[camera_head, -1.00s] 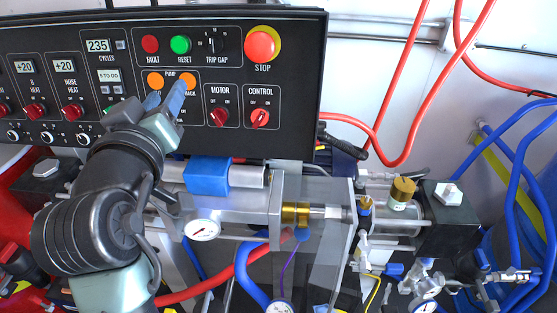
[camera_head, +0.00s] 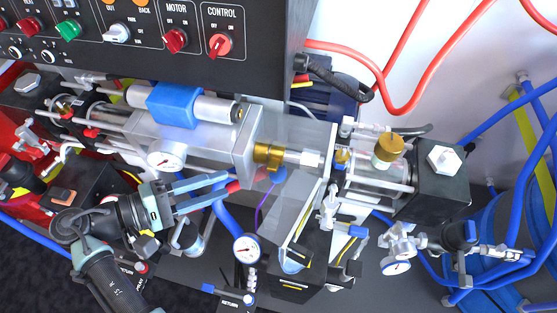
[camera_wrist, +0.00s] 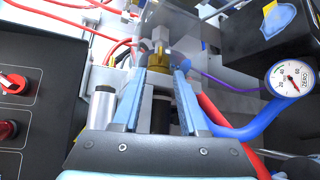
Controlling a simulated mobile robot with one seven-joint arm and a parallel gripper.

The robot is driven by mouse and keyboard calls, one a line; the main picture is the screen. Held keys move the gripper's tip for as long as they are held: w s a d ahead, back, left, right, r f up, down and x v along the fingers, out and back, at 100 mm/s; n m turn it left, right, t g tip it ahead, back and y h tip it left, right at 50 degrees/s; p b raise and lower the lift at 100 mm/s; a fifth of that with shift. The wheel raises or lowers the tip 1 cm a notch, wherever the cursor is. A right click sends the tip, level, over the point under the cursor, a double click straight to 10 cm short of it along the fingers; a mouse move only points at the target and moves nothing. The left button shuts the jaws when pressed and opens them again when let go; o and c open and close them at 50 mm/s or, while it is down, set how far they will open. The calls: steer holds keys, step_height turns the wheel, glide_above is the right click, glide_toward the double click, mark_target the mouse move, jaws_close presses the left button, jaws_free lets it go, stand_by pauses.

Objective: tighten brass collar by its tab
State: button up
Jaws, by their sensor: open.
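The brass collar (camera_head: 267,155) sits around a horizontal metal rod, between a grey end block and a clear guard, in the head view. I cannot make out its tab clearly. My gripper (camera_head: 226,184) is open and empty, to the left of the collar and slightly below it in the picture, with its blue fingers pointing right. In the wrist view, my gripper (camera_wrist: 160,74) has the brass collar (camera_wrist: 157,60) just beyond and between its fingertips. They look apart from it, and the collar is partly hidden by parts in front.
A round gauge (camera_head: 247,248) and blue and red hoses lie close to the gripper. A clear guard (camera_head: 302,140) stands right of the collar. A control panel (camera_head: 150,30) is above. A brass cap (camera_head: 388,147) sits farther right.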

mark_target(268, 170)
steer(key=x, duration=1.1)
steer(key=shift+d+f+p, duration=0.15)
steer(key=shift+d+p, duration=0.1)
steer(key=shift+p, duration=0.1)
jaws_close()
